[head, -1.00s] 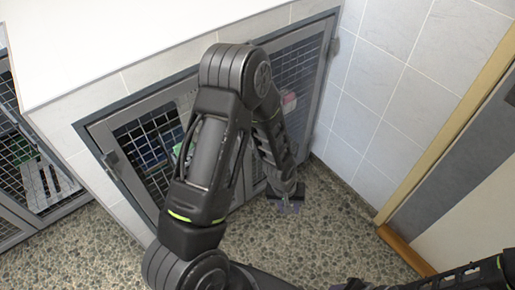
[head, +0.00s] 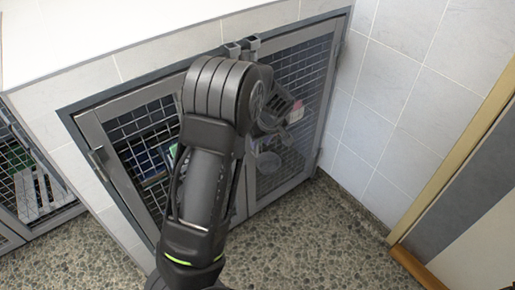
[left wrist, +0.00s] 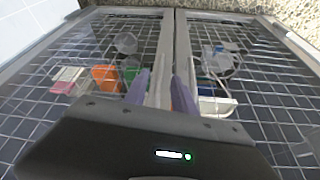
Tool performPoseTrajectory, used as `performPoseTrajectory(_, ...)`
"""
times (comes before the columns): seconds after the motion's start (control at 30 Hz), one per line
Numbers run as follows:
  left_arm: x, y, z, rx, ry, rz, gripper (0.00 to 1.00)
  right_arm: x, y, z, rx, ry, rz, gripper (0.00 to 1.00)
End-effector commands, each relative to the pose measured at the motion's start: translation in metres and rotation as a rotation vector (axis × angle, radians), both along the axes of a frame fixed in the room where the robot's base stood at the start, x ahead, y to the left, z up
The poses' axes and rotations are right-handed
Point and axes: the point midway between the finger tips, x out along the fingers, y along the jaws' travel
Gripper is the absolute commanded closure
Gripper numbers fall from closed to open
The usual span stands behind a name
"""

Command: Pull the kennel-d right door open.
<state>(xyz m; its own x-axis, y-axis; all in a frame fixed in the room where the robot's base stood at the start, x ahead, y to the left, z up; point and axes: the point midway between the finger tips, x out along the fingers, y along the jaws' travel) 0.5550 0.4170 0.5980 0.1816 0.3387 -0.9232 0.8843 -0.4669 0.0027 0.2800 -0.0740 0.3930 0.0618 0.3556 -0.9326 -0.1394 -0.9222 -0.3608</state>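The kennel front has two mesh doors in grey frames. The right door (head: 295,65) is shut in line with the left door (head: 135,125). Two small grey brackets (head: 241,46) sit at the top where the doors meet. In the head view my left arm covers much of the middle seam and hides the fingertips. In the left wrist view my left gripper (left wrist: 160,82) has its two purplish fingers apart, on either side of a grey upright door frame bar (left wrist: 165,45). I cannot tell whether they touch it. My right gripper is out of view.
Behind the mesh lie an orange item (left wrist: 105,77), a white tray (left wrist: 216,106) and other things. A tiled wall (head: 390,90) stands close on the right, with a wood-edged panel beyond. The pebbled floor (head: 320,235) in front is clear. Another kennel (head: 30,180) is at the left.

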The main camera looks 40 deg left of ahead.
Motion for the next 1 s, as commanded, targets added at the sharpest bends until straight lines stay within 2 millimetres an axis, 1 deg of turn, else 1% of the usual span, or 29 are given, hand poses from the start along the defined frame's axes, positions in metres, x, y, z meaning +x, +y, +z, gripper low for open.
performPoseTrajectory(0.03,0.0,0.003,-0.01,0.0,0.004,0.002,0.68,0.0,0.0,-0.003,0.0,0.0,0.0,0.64)
performPoseTrajectory(0.1,0.003,0.006,-0.02,0.0,0.004,0.0,0.68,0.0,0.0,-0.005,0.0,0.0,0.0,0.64)
performPoseTrajectory(0.3,0.008,0.016,-0.047,-0.001,0.002,-0.001,0.68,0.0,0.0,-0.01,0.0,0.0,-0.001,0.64)
performPoseTrajectory(0.43,0.01,0.019,-0.054,-0.001,0.002,-0.001,0.68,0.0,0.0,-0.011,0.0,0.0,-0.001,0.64)
performPoseTrajectory(0.7,0.01,0.019,-0.055,-0.002,0.001,-0.001,0.68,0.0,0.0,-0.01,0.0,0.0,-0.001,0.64)
performPoseTrajectory(0.77,0.01,0.019,-0.055,-0.002,0.001,-0.001,0.73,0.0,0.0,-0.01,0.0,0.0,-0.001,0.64)
performPoseTrajectory(1.0,0.01,0.019,-0.055,-0.002,0.001,-0.001,0.92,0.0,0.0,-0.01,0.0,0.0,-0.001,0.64)
